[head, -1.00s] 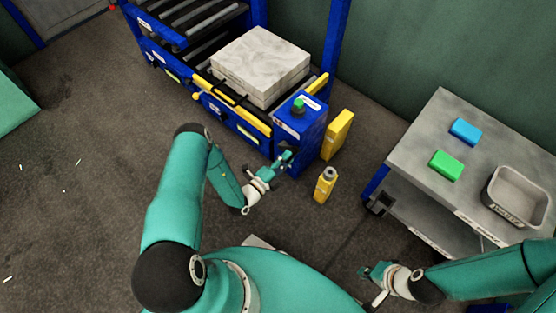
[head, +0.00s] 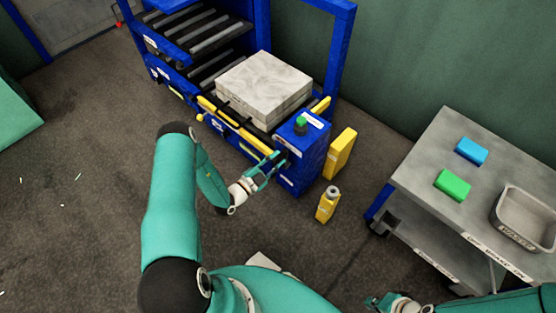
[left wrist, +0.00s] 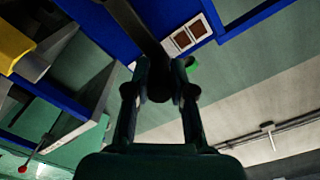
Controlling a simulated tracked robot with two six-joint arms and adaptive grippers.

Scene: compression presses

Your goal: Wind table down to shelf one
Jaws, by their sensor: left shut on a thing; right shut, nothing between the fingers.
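The lift table, with a yellow front bar (head: 236,127), carries a pale stone-like block (head: 264,88) inside the blue frame. The roller shelves stand left of it: an upper one (head: 190,20) and a lower one (head: 215,68). The table appears near the lower shelf's level; exact alignment cannot be told. A blue box (head: 308,148) with a green button stands at the table's right front. My left gripper (head: 274,167) is at the box's front, shut on a dark crank handle (left wrist: 150,45). My right gripper (head: 373,302) is shut and empty, low at the bottom edge.
A yellow bottle (head: 328,205) stands on the floor before the box, close to my left gripper. A yellow panel (head: 341,153) stands right of the box. A grey cart (head: 425,170) at right holds green and blue blocks and a tray.

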